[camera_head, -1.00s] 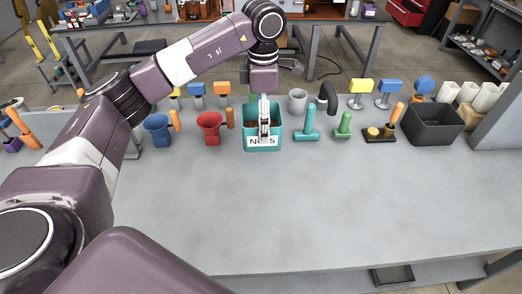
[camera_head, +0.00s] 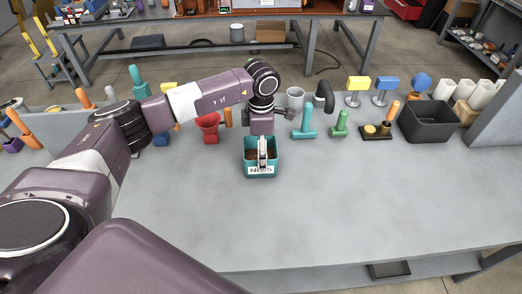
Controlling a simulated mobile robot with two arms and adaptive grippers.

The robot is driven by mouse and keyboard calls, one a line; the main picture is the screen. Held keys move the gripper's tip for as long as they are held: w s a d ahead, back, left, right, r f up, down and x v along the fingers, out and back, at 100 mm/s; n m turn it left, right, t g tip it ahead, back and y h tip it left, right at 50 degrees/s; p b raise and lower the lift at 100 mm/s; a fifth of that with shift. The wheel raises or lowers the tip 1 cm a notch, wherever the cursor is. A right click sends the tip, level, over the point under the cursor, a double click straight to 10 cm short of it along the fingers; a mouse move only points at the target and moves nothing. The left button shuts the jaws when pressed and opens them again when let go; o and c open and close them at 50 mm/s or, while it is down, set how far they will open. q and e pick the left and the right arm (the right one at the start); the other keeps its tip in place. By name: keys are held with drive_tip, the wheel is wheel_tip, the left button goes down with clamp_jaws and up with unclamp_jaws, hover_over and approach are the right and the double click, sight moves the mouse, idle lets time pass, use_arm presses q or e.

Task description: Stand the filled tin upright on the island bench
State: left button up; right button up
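The teal tin (camera_head: 248,163) has a white label on its front and brown contents showing inside. It looks upright over the middle of the island bench (camera_head: 350,205). My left gripper (camera_head: 262,155) points down from above, with its fingers closed at the tin's near wall by the label. The fingers hide part of the label and the inside. I cannot tell whether the tin's base touches the bench. My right gripper is not in view.
A red funnel-like cup (camera_head: 209,129), a teal-handled tool (camera_head: 304,124), a green-handled tool (camera_head: 340,125) and a dark grey bin (camera_head: 431,122) stand along the far side. The bench front and right of the tin are clear.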

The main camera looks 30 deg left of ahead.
use_arm(q)
drive_tip(key=o, duration=0.9)
drive_tip(key=shift+f, duration=0.1)
drive_tip(key=o, duration=0.5)
drive_tip(key=shift+c, duration=0.2)
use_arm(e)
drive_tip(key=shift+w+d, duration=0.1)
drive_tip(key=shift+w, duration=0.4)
use_arm(q)
drive_tip(key=shift+r, duration=0.25)
wheel_tip(320, 180, up, 12)
drive_tip(key=b, duration=0.2)
drive_tip(key=shift+b, duration=0.4)
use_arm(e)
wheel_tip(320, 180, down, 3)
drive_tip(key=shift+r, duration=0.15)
use_arm(q)
drive_tip(key=shift+f, duration=0.1)
